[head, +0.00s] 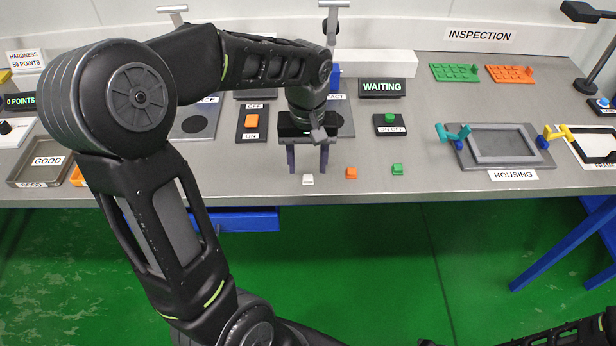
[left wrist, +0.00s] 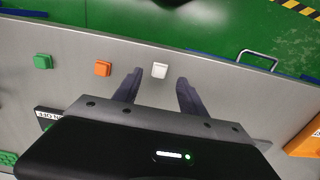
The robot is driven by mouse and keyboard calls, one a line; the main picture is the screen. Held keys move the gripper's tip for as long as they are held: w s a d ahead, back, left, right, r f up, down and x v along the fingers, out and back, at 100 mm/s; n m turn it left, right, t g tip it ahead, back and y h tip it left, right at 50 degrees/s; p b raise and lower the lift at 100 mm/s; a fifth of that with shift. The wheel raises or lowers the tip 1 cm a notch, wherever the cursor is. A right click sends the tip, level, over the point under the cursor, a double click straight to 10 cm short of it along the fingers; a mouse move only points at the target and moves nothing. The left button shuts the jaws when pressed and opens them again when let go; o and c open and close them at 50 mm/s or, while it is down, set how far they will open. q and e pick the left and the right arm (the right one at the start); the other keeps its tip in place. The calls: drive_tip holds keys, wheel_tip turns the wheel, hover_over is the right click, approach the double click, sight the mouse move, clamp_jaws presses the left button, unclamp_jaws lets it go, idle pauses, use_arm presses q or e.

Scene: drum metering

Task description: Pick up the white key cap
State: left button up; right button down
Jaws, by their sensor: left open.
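The white key cap (head: 308,179) lies on the grey bench top near its front edge. My left gripper (head: 308,170) is open above the bench, its two fingers pointing down close to the cap. In the left wrist view the white key cap (left wrist: 159,70) shows just past and between the tips of my left gripper (left wrist: 160,82), with nothing held. From these views I cannot tell the exact height of the fingertips over the bench. My right gripper is not in view; only a part of my right arm shows at the bottom right of the head view.
An orange key cap (head: 351,173) and a green key cap (head: 397,169) lie in a row to the right of the white one. Behind them are an orange switch (head: 251,121), a green button (head: 390,118) and the housing fixture (head: 502,143). The bench's front edge is close.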

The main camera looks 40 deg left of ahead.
sight(308, 177)
use_arm(q)
wheel_tip(308, 177, down, 3)
drive_tip(key=shift+f, duration=0.2)
drive_tip(key=shift+c, duration=0.6)
clamp_jaws()
